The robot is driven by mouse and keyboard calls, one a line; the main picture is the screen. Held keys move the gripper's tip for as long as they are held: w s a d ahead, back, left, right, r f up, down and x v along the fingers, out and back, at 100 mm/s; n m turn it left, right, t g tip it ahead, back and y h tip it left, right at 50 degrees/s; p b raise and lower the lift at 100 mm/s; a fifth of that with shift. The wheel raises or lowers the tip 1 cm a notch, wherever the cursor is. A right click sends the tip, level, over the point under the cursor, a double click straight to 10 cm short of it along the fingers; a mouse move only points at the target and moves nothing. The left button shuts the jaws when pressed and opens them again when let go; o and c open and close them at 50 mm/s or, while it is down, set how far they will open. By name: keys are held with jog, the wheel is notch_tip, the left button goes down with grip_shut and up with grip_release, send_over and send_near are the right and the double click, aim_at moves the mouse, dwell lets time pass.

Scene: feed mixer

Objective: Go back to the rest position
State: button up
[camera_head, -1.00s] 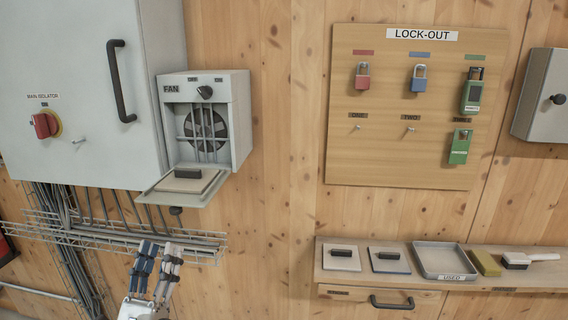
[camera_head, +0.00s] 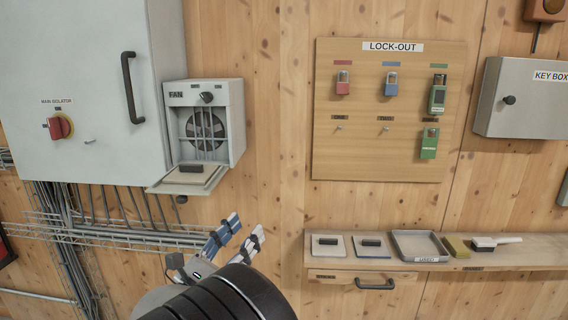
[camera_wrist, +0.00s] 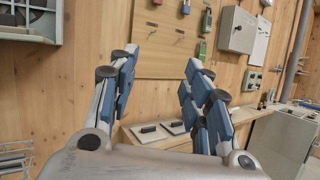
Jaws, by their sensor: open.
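My gripper (camera_head: 238,238) is in the lower middle of the head view, in front of the plank wall, with my dark arm link below it. In the wrist view my gripper (camera_wrist: 160,85) has its two blue-padded fingers spread apart, with nothing between them. It is apart from the fan box (camera_head: 205,125), which is up and to the left with its flap folded down and a pad with a dark handle on the flap. The shelf (camera_head: 480,260) is to the right of the fingers.
A grey cabinet (camera_head: 75,90) with a red switch (camera_head: 60,126) is at the left, above a wire cable tray (camera_head: 90,231). The lock-out board (camera_head: 340,160) carries several padlocks. A key box (camera_head: 535,98) hangs at the right. The shelf holds two pads, a grey tray (camera_head: 420,246), a sponge and a brush.

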jog(key=s+d+m+g+h, duration=0.1)
jog(key=s+d+m+g, duration=0.3)
jog(key=d, duration=0.6)
jog(key=s+d+m+g+h, duration=0.1)
jog(key=d+m+g, duration=0.35)
jog(key=d, duration=0.55)
jog(key=s+d+f+m+g+y, duration=0.2)
jog(key=s+d+m+g, duration=0.15)
jog(key=s+d, duration=0.2)
jog(key=s+d+f+m+g+y, duration=0.2)
jog(key=s+d+m+g+y, duration=0.15)
jog(key=s, duration=0.35)
jog(key=s+a+f+m+t+y, duration=0.1)
jog(key=s+a+f+m+y, duration=0.1)
jog(key=s+m, duration=0.4)
jog(key=s+a+f+m+t+y, duration=0.1)
jog(key=s+a+f+m+y, duration=0.1)
jog(key=s+a+m+y, duration=0.2)
jog(key=s+m+y, duration=0.2)
jog(key=s+y, duration=0.1)
jog(key=shift+f, duration=0.3)
